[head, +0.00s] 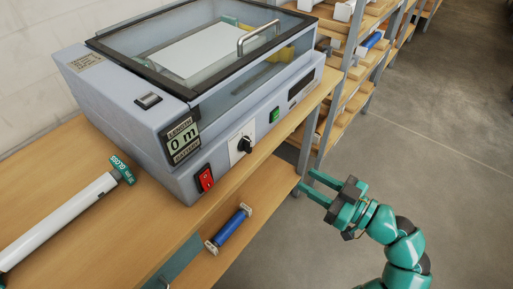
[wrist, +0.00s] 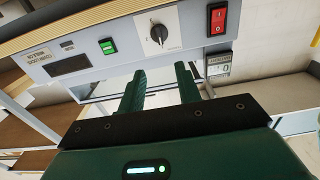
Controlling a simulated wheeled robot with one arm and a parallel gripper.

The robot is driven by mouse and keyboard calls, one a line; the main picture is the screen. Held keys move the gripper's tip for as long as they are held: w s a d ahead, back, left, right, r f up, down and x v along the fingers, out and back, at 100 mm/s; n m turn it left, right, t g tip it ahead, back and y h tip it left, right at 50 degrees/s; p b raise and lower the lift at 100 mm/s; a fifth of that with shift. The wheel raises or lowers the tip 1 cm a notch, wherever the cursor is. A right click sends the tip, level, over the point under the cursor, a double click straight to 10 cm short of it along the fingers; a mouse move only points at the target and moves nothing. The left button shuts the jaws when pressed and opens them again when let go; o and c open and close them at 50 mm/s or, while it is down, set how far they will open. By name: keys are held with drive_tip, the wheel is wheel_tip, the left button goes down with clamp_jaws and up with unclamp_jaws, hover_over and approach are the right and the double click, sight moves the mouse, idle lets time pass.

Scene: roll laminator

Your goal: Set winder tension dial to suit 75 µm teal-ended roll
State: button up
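The dial (head: 244,145) is a black knob on a white plate on the laminator's front panel. It also shows in the wrist view (wrist: 157,34), upside down; its scale marks are too small to read. The white roll (head: 62,222) with a teal end (head: 123,170) lies on the bench left of the machine. The end carries a label with "GLOSS" and smaller text I cannot read clearly. My gripper (head: 309,182) is open and empty, right of and apart from the dial. In the wrist view my gripper (wrist: 160,75) points toward the panel, its fingers below the dial.
The laminator (head: 130,115) has a clear lid with a metal handle (head: 258,38). A red switch (head: 206,179), a green switch (head: 275,114) and a "0 m" length counter (head: 183,138) flank the dial. A blue roll (head: 231,226) sits below. Shelves (head: 350,75) stand behind; the right floor is clear.

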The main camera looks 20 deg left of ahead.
sight(251, 146)
drive_tip(key=p+x, duration=0.4)
drive_tip(key=x, duration=1.1)
drive_tip(key=shift+a+r, duration=0.1)
drive_tip(key=shift+a, duration=0.05)
drive_tip(key=shift+x, duration=0.8)
clamp_jaws()
